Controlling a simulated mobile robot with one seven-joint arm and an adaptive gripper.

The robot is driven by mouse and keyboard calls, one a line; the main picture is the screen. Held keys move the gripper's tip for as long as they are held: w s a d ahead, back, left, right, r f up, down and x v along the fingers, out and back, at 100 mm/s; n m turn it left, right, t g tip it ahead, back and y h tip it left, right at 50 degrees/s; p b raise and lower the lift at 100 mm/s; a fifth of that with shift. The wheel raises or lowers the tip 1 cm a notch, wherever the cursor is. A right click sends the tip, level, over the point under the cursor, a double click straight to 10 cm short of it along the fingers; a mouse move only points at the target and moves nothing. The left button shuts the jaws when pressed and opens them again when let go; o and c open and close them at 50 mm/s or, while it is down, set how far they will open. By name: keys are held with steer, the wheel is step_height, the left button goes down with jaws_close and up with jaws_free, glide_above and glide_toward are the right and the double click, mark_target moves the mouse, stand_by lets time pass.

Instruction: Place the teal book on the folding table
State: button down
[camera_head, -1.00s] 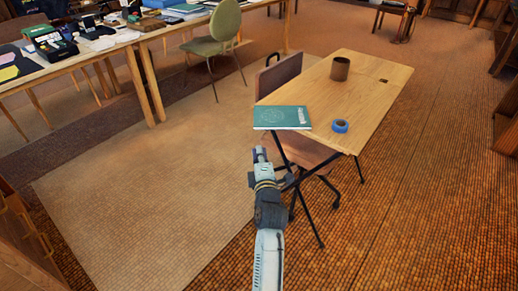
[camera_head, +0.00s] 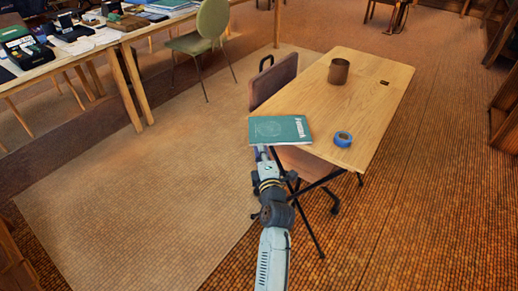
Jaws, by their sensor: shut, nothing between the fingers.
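The teal book (camera_head: 280,130) lies flat at the near left corner of the wooden folding table (camera_head: 375,108), its near edge at or slightly over the table's edge. My gripper (camera_head: 262,153) is just below and in front of the book's near edge in the picture. Its fingers look closed with nothing between them. I cannot tell whether its tip touches the book or the table edge.
A blue tape roll (camera_head: 343,139) lies right of the book, and a brown cup (camera_head: 339,71) stands farther back on the table. A brown chair (camera_head: 274,80) is tucked at the table's left side. A green chair (camera_head: 205,38) and cluttered desks stand behind. Floor at left is clear.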

mark_target(274, 138)
stand_by(0.3)
steer(key=w+d+b, duration=0.1)
steer(key=b, duration=0.1)
steer(key=w+d+b, duration=0.1)
steer(key=w+b, duration=0.1)
steer(key=b, duration=0.1)
steer(key=w+d+b, duration=0.1)
steer(key=b, duration=0.1)
steer(key=shift+w+d+f, duration=0.25)
steer(key=shift+w+f, duration=0.05)
steer(key=shift+w+d+r+b, duration=0.35)
steer(key=shift+w+d+b, duration=0.05)
steer(key=shift+w+b, duration=0.2)
steer(key=shift+s, duration=0.1)
